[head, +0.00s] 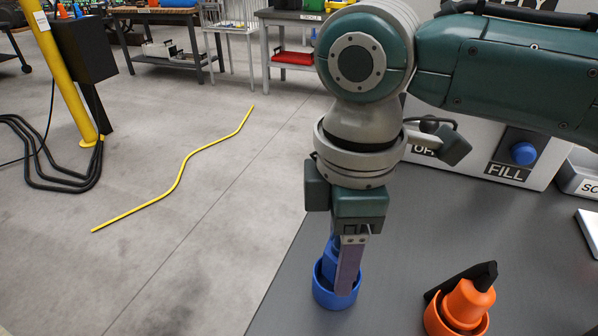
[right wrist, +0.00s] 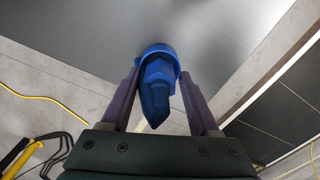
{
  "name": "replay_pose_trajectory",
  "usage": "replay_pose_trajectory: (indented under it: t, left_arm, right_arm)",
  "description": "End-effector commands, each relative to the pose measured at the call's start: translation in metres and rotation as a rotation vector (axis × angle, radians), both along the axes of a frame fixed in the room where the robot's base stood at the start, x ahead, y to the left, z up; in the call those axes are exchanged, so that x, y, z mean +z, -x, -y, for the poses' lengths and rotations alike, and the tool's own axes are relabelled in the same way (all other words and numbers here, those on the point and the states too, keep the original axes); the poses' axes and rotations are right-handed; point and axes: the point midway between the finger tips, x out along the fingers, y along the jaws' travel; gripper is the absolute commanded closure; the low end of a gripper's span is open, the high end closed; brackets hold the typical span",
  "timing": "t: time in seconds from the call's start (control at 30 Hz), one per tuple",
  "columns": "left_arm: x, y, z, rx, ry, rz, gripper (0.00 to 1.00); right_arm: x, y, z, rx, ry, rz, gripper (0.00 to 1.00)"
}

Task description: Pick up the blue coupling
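The blue coupling (head: 329,264) stands upright in a round blue cup-like holder (head: 334,294) on the grey table, near its left edge. My right gripper (head: 347,288) points down over it, and its near finger hides part of the coupling. In the right wrist view the coupling (right wrist: 156,90) lies between the two purple-grey fingers (right wrist: 160,85). Gaps show between the fingers and the coupling's body, so the gripper is open around it. Whether the fingertips touch the blue holder I cannot tell. My left gripper is out of view.
An orange coupling with a black lever (head: 466,303) stands on the table right of my right gripper. A light panel with a blue knob (head: 523,153) marked FILL stands at the back. The grey table (head: 400,240) is clear between them.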

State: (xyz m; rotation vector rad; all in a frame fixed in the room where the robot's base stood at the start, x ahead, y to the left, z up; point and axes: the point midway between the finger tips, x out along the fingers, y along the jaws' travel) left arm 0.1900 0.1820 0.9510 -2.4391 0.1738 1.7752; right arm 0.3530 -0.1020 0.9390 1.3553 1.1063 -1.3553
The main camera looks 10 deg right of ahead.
Motion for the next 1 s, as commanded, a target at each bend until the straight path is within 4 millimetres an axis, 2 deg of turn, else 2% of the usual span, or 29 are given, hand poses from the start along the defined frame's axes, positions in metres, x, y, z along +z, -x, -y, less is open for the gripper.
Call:
replay_pose_trajectory:
  t: [0.07,0.53,1.0]
  left_arm:
    - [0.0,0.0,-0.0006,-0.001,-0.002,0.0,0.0]
    - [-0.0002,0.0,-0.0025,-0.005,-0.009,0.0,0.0]
    - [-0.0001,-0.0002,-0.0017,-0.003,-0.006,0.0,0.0]
  right_arm:
    - [0.0002,-0.0001,0.0,0.0,0.0,0.0,0.48]
    - [0.0003,-0.0001,0.0,0.0,0.0,0.0,1.0]
    - [0.0007,-0.0004,-0.0002,0.0,-0.001,0.001,1.0]
